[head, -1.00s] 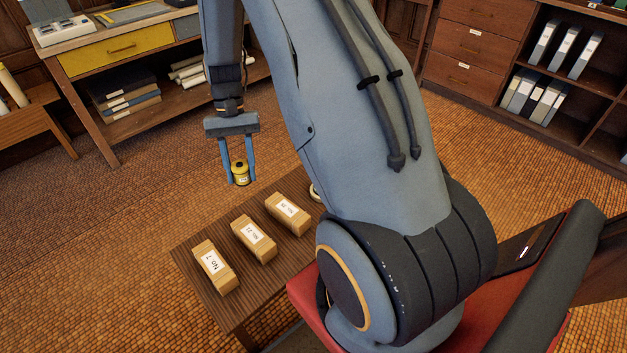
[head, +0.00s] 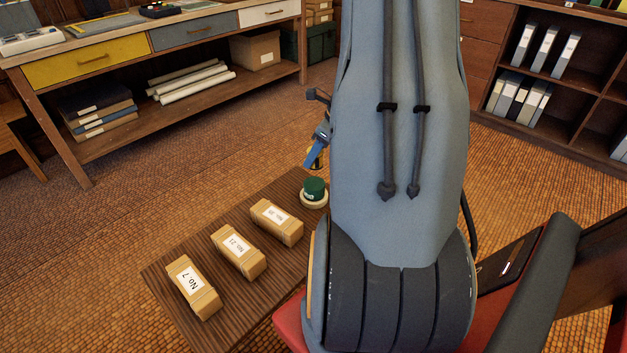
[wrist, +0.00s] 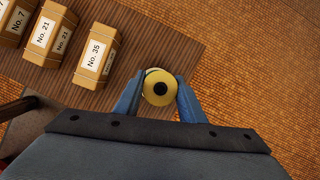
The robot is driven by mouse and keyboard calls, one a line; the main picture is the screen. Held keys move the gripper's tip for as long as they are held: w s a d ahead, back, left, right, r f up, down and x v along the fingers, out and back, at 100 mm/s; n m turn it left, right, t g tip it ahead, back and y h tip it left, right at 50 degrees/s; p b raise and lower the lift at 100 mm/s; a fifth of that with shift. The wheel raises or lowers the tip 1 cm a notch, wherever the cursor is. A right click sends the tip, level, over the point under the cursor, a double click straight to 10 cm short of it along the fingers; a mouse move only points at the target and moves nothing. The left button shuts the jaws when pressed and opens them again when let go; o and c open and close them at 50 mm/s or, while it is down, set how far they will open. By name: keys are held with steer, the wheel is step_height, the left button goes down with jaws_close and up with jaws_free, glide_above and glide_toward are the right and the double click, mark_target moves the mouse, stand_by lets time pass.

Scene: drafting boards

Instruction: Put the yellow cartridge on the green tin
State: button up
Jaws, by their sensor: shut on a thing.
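The yellow cartridge (wrist: 153,76) is held between the two blue fingers of my gripper (wrist: 159,92) in the wrist view, its round top with a dark centre facing the camera. In the head view my gripper (head: 317,157) is mostly hidden behind my arm, and only part of the cartridge (head: 318,159) shows. The green tin (head: 314,188) stands on a pale round base at the far right end of the low slatted table. The cartridge is above and behind the tin in the picture, apart from it. The tin does not show in the wrist view.
Three labelled tan boxes, No. 7 (head: 193,287), No. 21 (head: 238,252) and No. 35 (wrist: 96,56), stand in a row on the slatted table (head: 170,270). A desk with drawers (head: 190,35) is at the back left. Open floor lies between them.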

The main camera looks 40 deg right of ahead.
steer(key=shift+f+b, duration=0.85)
steer(key=shift+f, duration=2.75)
steer(key=o, duration=1)
steer(key=shift+f, duration=0.15)
steer(key=shift+o, duration=0.2)
steer(key=p+v, duration=0.3)
steer(key=v, duration=0.9)
